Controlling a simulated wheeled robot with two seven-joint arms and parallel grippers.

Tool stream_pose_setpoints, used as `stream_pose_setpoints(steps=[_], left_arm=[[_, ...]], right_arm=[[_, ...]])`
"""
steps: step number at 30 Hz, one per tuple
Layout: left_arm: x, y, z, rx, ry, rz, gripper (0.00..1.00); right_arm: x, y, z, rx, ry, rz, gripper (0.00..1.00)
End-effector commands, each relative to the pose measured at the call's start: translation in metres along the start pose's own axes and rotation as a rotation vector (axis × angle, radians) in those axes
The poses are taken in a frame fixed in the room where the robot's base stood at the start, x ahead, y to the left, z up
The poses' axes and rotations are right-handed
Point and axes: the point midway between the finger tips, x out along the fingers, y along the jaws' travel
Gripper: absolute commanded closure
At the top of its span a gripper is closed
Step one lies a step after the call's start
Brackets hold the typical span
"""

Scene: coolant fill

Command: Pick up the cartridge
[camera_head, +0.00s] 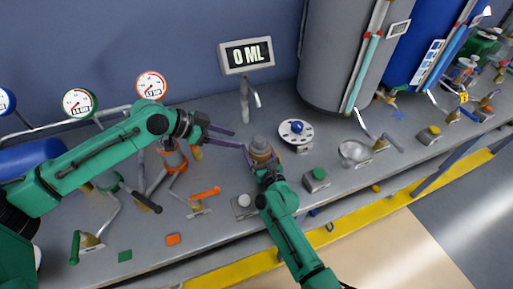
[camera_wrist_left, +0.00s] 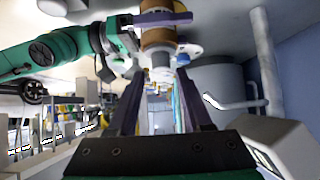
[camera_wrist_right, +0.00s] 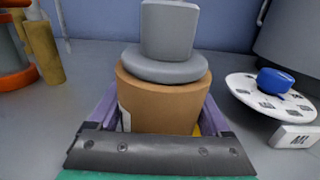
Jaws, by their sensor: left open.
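The cartridge (camera_head: 261,150), a brown cylinder with a stepped grey top, is in the middle of the bench area. In the right wrist view the cartridge (camera_wrist_right: 165,95) is upright, with my right gripper's purple fingers close against both sides of its body. My right gripper (camera_head: 262,164) is shut on it. Whether its base touches the bench is hidden. My left gripper (camera_head: 234,138) is open and empty, to the left of the cartridge, with its fingers pointing toward it. In the left wrist view the cartridge (camera_wrist_left: 158,42) shows beyond the left fingertips (camera_wrist_left: 158,80).
A display reading 0 ML (camera_head: 247,55) stands behind a spout. A white dial with a blue knob (camera_head: 297,131) is right of the cartridge. A green button box (camera_head: 317,179) is nearer the front. An orange-ringed post (camera_head: 174,160) is under my left arm. A grey tank (camera_head: 336,60) stands behind.

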Motion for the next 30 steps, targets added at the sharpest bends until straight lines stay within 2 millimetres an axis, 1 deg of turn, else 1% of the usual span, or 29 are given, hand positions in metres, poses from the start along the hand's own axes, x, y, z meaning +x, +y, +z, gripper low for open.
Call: stream_pose_setpoints(steps=[1, 2, 3, 4, 5, 8, 11, 12, 14, 15, 18, 19, 21, 24, 26, 29, 30], left_arm=[[0.000, 0.000, 0.000, 0.000, 0.000, 0.000, 0.42], [0.000, 0.000, 0.000, 0.004, -0.001, 0.000, 0.31], [0.001, 0.001, -0.001, 0.022, -0.004, 0.003, 0.16], [0.002, 0.002, -0.003, 0.051, -0.009, 0.007, 0.04], [0.004, 0.004, -0.005, 0.093, -0.017, 0.013, 0.00], [0.011, 0.013, -0.018, 0.366, -0.073, 0.047, 0.00], [0.019, 0.024, -0.034, 0.808, -0.167, 0.115, 0.00], [0.022, 0.028, -0.041, 1.010, -0.213, 0.151, 0.00], [0.023, 0.033, -0.051, 1.311, -0.285, 0.214, 0.00], [0.023, 0.034, -0.057, 1.506, -0.335, 0.263, 0.00], [0.019, 0.035, -0.071, 1.925, -0.457, 0.397, 0.00], [0.017, 0.035, -0.074, 2.023, -0.490, 0.438, 0.00], [0.013, 0.034, -0.081, 2.204, -0.553, 0.521, 0.00], [0.010, 0.032, -0.086, 2.340, -0.603, 0.598, 0.00], [0.013, 0.030, -0.084, 2.368, -0.613, 0.617, 0.00], [0.029, 0.025, -0.072, 2.373, -0.613, 0.624, 0.00], [0.036, 0.023, -0.067, 2.372, -0.613, 0.622, 0.00]], right_arm=[[0.000, 0.000, -0.001, -0.001, 0.001, 0.000, 0.75], [0.000, 0.000, -0.001, -0.001, 0.001, 0.000, 0.75], [0.000, 0.000, -0.001, -0.001, 0.001, 0.000, 0.75], [0.000, 0.000, -0.001, -0.001, 0.001, 0.000, 0.75], [0.000, 0.000, -0.001, -0.001, 0.001, 0.000, 0.75], [0.000, 0.000, -0.001, -0.001, 0.001, 0.000, 0.75], [0.000, 0.000, -0.001, -0.001, 0.002, 0.000, 0.74], [0.000, 0.000, -0.001, -0.001, 0.002, 0.000, 0.74], [-0.001, 0.000, -0.001, -0.001, 0.002, 0.000, 0.74], [-0.001, 0.000, -0.001, -0.001, 0.002, 0.000, 0.74], [-0.001, 0.000, -0.001, -0.001, 0.002, 0.000, 0.74], [-0.001, 0.000, -0.001, -0.001, 0.002, 0.000, 0.74], [-0.001, 0.000, -0.001, -0.001, 0.003, 0.000, 0.74], [-0.001, 0.000, -0.002, -0.001, 0.003, 0.000, 0.74], [-0.001, 0.000, -0.002, -0.001, 0.003, 0.000, 0.74], [-0.001, 0.000, -0.002, -0.001, 0.003, 0.000, 0.74], [-0.001, 0.000, -0.002, -0.001, 0.003, 0.000, 0.74]])
